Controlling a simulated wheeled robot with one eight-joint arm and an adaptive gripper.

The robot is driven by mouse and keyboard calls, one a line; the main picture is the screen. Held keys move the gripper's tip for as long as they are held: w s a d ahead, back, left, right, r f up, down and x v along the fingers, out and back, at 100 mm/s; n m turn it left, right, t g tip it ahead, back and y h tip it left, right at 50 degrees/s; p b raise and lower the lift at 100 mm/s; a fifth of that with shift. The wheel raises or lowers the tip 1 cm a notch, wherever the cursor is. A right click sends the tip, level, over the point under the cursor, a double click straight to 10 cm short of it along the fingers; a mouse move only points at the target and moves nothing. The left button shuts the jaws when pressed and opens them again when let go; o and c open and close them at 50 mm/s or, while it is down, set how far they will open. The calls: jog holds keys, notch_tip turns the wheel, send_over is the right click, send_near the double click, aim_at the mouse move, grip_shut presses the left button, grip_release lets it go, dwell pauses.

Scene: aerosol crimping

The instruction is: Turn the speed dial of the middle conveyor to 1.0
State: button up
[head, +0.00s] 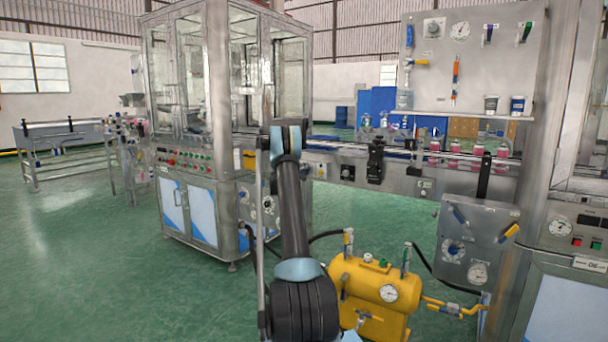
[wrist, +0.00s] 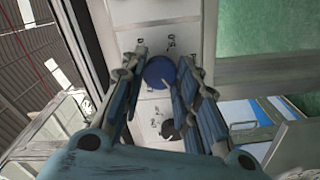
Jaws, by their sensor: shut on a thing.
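In the wrist view, a round blue dial (wrist: 159,72) sits on a pale panel (wrist: 150,108) with small dark printed marks around it. A light pointer line runs from its middle towards the lower right. My gripper (wrist: 163,58) has its two blue-grey fingers on either side of the dial and is shut on it. A dark round knob (wrist: 172,128) lies below the dial, between the fingers and partly hidden. In the head view my arm hides the gripper and the dial. The conveyor (head: 335,152) runs behind the arm to the right.
A glass-walled machine (head: 185,155) stands left of my arm. A yellow tank (head: 372,290) with a gauge and hoses stands at the lower right. A grey control box (head: 478,240) and a gauge board (head: 470,50) are on the right. Green floor (head: 95,260) is clear at left.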

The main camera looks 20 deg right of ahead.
jog(key=shift+a+f, duration=0.1)
jog(key=shift+a, duration=0.05)
jog(key=o, duration=1.1)
jog(key=shift+w, duration=0.1)
jog(key=shift+c, duration=0.2)
jog(key=v, duration=1.2)
